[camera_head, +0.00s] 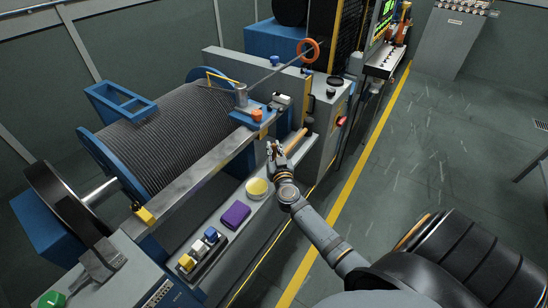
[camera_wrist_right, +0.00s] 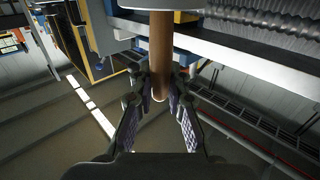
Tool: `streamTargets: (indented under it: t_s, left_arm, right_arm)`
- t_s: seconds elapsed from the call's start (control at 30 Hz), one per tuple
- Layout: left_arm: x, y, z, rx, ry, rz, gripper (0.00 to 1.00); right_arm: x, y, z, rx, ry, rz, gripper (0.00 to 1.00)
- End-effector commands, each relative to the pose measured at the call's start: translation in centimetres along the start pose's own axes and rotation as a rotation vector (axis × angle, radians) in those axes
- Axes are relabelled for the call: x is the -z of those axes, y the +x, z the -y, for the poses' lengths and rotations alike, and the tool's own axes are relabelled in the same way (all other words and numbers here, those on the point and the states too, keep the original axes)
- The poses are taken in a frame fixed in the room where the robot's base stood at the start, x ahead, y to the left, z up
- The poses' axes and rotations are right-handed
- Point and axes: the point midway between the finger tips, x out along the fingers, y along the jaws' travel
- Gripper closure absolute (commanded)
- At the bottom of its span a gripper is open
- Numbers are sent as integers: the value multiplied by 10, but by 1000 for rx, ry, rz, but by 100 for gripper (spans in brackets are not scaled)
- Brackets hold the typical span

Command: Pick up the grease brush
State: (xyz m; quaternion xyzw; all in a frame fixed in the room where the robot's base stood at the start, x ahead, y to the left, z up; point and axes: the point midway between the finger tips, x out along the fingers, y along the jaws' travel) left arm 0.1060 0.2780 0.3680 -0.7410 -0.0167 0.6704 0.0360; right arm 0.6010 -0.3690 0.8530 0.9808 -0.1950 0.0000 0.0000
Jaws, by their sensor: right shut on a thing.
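The grease brush shows as a tan wooden handle (camera_head: 296,141) at the right end of the grey ledge in front of the winch drum. In the right wrist view the round brown handle (camera_wrist_right: 160,50) comes down from the top, and its rounded end lies between the fingers. My right gripper (camera_head: 273,151) is at the near end of the handle; in the wrist view its two fingers (camera_wrist_right: 160,88) are closed on it from both sides. The bristles cannot be made out. Whether the brush still touches the ledge is unclear. My left gripper is not in view.
A yellow round lid or tin (camera_head: 257,188), a purple block (camera_head: 235,214) and a tray (camera_head: 187,271) of coloured pieces sit along the ledge. The steel rail (camera_head: 195,172) and cable drum (camera_head: 160,125) stand behind. Open floor (camera_head: 420,150) lies to the right.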

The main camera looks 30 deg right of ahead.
Motion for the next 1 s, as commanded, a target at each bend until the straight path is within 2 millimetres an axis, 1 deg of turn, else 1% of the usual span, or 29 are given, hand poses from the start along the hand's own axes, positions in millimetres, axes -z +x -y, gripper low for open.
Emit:
streamTargets:
  t_s: [0.07, 0.13, 0.3, 0.4, 0.5, 0.63, 1.0]
  left_arm:
    - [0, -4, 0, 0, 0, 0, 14]
    - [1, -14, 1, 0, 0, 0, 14]
    - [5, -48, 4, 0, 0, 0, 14]
    - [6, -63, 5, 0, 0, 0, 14]
    - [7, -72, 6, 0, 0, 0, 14]
    - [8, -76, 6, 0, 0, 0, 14]
    - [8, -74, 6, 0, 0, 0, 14]
  right_arm:
    - [5, 0, 0, 0, 0, -1, 100]
    - [17, 0, 0, 0, 0, -1, 100]
    - [61, 0, 0, 0, 1, -2, 100]
    - [81, 0, 0, 0, 1, -1, 100]
    - [94, 0, 0, -1, 1, 0, 100]
    - [101, 0, 0, -1, 0, 0, 100]
    - [100, 0, 0, 0, 0, 0, 100]
